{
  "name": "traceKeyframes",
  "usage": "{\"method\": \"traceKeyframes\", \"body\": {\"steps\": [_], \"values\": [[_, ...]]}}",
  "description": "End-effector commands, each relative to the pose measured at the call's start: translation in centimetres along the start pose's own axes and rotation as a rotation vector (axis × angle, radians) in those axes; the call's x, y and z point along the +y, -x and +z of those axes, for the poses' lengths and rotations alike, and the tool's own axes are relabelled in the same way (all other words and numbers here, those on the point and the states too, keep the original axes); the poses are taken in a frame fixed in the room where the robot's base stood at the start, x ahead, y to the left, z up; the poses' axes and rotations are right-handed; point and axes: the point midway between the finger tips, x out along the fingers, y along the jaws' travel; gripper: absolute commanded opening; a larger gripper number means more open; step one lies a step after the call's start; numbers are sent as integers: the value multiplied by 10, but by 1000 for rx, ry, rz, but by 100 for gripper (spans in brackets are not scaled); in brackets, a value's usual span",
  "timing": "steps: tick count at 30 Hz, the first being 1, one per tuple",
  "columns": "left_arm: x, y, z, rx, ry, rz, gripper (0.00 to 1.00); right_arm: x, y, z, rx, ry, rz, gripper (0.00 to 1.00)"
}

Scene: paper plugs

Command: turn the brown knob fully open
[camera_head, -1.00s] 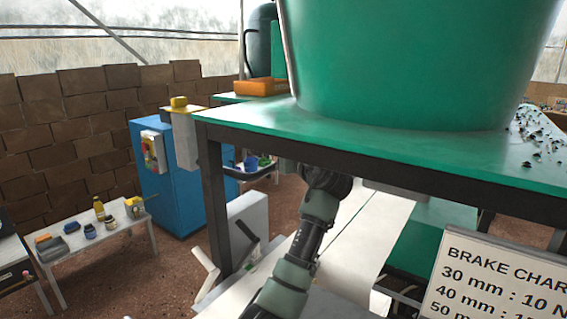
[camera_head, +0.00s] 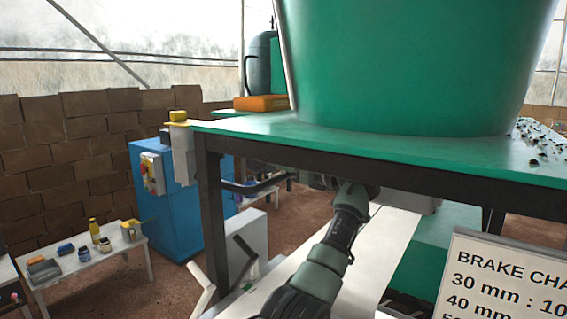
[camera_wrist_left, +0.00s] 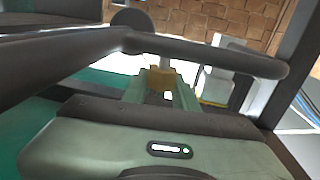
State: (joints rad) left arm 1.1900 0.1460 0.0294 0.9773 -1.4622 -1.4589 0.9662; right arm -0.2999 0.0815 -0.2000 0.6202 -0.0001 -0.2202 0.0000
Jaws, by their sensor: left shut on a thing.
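The brown knob (camera_wrist_left: 163,77) shows in the left wrist view as a small tan-brown block between the fingertips. My left gripper (camera_wrist_left: 162,90) is shut on it, with one pale green finger on each side. In the head view my left arm reaches from the bottom to under the green table, where the gripper and the knob are hidden from sight. How far the knob is turned cannot be told. My right gripper is in neither view.
A dark rail (camera_wrist_left: 210,55) crosses close above the fingers in the left wrist view. The green table (camera_head: 340,143) with a big green tub (camera_head: 415,60) stands over my arm. A white sheet (camera_head: 385,245) hangs beside it. A sign (camera_head: 505,275) stands at the lower right.

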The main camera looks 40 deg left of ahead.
Motion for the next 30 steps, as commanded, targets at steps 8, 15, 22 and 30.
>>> {"method": "traceKeyframes", "body": {"steps": [8, 15, 22, 30], "values": [[0, 0, 0, -2, -1, 0, 42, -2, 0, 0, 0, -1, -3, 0], [0, 0, 0, -1, 0, 0, 50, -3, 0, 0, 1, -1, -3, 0], [0, 11, 2, -1, 1, 2, 50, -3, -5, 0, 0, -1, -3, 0], [1, 56, 3, -2, 1, 3, 50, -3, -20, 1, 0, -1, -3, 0]]}}
